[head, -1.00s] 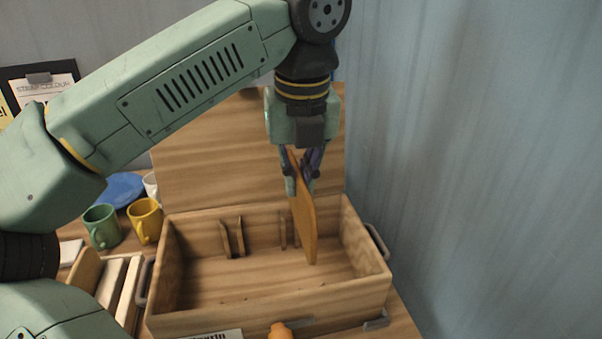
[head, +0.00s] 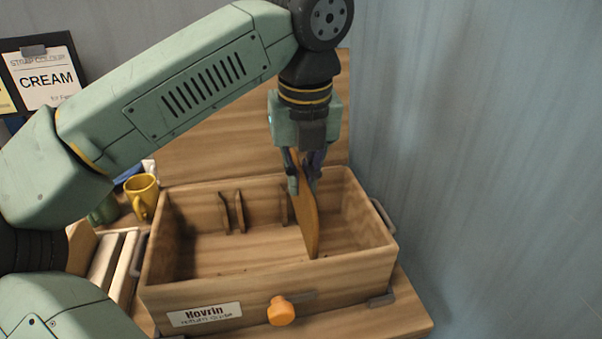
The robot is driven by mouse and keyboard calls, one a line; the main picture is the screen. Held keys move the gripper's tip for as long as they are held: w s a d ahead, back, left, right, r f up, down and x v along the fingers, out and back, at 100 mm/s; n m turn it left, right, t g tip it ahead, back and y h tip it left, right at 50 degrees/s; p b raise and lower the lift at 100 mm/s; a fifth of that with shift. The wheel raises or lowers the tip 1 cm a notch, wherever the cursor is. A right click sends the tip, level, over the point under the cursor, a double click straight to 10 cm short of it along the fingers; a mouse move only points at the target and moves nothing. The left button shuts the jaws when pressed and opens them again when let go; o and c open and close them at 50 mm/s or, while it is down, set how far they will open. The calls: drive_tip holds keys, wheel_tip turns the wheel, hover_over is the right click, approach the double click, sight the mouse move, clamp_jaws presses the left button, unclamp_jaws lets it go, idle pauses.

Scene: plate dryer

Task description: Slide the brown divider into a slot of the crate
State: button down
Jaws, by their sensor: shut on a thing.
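The brown divider (head: 307,222) is a thin upright board with a rounded edge. My gripper (head: 303,172) is shut on its upper part. The divider hangs down into the right part of the open wooden crate (head: 190,283), seen nearly edge-on. Slot rails (head: 232,212) stand at the crate's back wall left of the divider, and another rail (head: 284,205) shows just left of it. The divider and gripper hide part of the back wall. I cannot tell whether the divider is in a slot or touches the floor.
An orange knob (head: 281,311) and a "Hovrin" label (head: 205,314) are on the crate's front. A yellow mug (head: 143,196) and a green mug (head: 104,210) stand at left. Pale boards (head: 112,262) lie left of the crate. A blue wall (head: 480,150) rises at right.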

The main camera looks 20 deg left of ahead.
sight(301, 216)
drive_tip(key=shift+f+b, duration=3.2)
drive_tip(key=shift+f, duration=0.75)
drive_tip(key=c, duration=1.7)
unclamp_jaws()
drive_tip(key=shift+o, duration=0.2)
